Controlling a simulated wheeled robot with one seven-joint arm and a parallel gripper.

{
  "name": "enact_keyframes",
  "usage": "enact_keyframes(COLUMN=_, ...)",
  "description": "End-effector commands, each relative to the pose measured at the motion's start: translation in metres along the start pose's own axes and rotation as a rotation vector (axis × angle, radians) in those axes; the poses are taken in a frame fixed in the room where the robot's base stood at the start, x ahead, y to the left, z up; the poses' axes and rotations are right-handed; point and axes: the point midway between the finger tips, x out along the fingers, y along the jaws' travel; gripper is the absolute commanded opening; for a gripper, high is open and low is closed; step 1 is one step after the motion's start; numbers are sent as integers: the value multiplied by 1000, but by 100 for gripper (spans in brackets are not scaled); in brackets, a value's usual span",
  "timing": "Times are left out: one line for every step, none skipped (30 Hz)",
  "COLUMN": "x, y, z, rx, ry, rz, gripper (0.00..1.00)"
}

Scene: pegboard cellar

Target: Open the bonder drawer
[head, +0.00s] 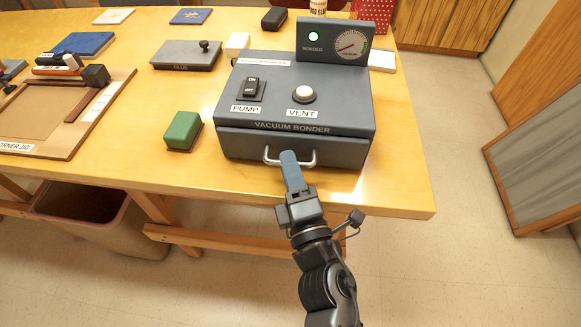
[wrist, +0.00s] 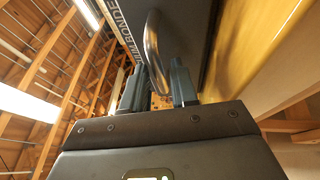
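The vacuum bonder (head: 290,90) is a dark grey box near the table's front right edge. Its drawer (head: 240,144) is the lower front panel, sitting flush under the body. A silver bow handle (head: 311,160) is fixed to the drawer's front. My gripper (head: 289,158) reaches the handle from the front and covers its middle. In the wrist view the handle (wrist: 152,45) runs between the two fingers of my gripper (wrist: 158,88). The fingers stand apart, with a gap beside the bar. Contact with the bar is not clear.
A green block (head: 183,130) lies on the table left of the bonder. A wooden jig board (head: 60,155) lies farther left. A bin (head: 90,215) stands under the table. A grey-faced panel (head: 540,150) stands at the right; floor is clear before it.

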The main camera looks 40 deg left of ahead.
Motion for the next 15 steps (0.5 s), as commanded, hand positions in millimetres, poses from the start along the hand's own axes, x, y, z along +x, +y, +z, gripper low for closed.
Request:
enact_keyframes(x=0, y=0, z=0, rx=0, ry=0, rz=0, gripper=23)
enact_keyframes(x=0, y=0, z=0, rx=0, ry=0, rz=0, gripper=20)
enact_keyframes(x=0, y=0, z=0, rx=0, ry=0, rz=0, gripper=16)
enact_keyframes(x=0, y=0, z=0, rx=0, ry=0, rz=0, gripper=14)
enact_keyframes(x=0, y=0, z=0, rx=0, ry=0, rz=0, gripper=11)
enact_keyframes(x=0, y=0, z=0, rx=0, ry=0, rz=0, gripper=7)
enact_keyframes(x=0, y=0, z=0, rx=0, ry=0, rz=0, gripper=4)
enact_keyframes(x=0, y=0, z=0, rx=0, ry=0, rz=0, gripper=1)
enact_keyframes(x=0, y=0, z=0, rx=0, ry=0, rz=0, gripper=0)
enact_keyframes(x=0, y=0, z=0, rx=0, ry=0, rz=0, gripper=0)
enact_keyframes(x=0, y=0, z=0, rx=0, ry=0, rz=0, gripper=0)
enact_keyframes(x=0, y=0, z=0, rx=0, ry=-1, rz=0, gripper=0)
enact_keyframes(x=0, y=0, z=0, rx=0, ry=-1, rz=0, gripper=0)
enact_keyframes(x=0, y=0, z=0, rx=0, ry=-1, rz=0, gripper=0)
enact_keyframes(x=0, y=0, z=0, rx=0, ry=-1, rz=-1, gripper=0)
